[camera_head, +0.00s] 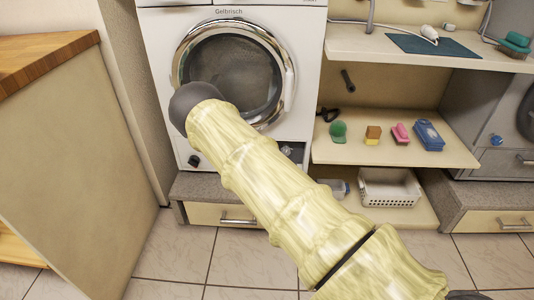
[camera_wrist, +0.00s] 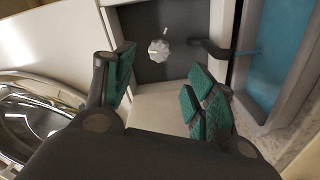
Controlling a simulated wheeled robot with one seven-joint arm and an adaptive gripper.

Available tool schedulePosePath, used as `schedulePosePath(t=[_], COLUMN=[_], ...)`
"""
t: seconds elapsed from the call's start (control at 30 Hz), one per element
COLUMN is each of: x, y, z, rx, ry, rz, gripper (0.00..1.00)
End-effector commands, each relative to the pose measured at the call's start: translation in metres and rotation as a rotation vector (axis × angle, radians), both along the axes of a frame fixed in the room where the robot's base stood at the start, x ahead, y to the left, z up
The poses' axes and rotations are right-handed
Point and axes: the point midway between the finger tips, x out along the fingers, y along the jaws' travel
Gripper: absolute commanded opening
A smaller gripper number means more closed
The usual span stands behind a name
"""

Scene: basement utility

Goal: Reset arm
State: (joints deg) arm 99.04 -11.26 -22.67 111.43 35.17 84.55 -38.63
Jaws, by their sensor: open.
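My gripper (camera_wrist: 165,82) shows in the wrist view with its two dark fingers and green pads spread apart, and nothing is between them. Beyond the fingers is a dark grey recess (camera_wrist: 136,22) with a small white knob (camera_wrist: 159,50) in it. The knob appears apart from the fingers. In the head view my pale yellow arm crosses the front of the white washing machine (camera_head: 312,60). The gripper cannot be made out clearly there.
The washer's round door (camera_head: 283,75) is closed. Right of it, a shelf (camera_head: 345,153) holds a green brush (camera_head: 338,131), a sponge (camera_head: 373,133), a pink brush (camera_head: 401,133) and a blue package (camera_head: 428,135). A white basket (camera_head: 390,196) stands below. A wood-topped cabinet (camera_head: 70,150) is at left.

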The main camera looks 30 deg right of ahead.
Motion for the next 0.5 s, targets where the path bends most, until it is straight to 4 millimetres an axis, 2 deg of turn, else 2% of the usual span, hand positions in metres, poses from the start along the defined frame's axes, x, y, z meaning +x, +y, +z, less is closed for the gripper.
schedulePosePath(t=[0.17,0.27,0.37,0.5], x=[-0.001,-0.008,-0.030,-0.083], y=[0.000,0.001,0.004,0.020], z=[-0.001,-0.010,-0.035,-0.086], rx=[0.002,0.035,0.123,0.322], ry=[0.002,0.026,0.091,0.236], rz=[-0.001,-0.005,-0.020,-0.065], gripper=[0.56,0.56,0.56,0.56])
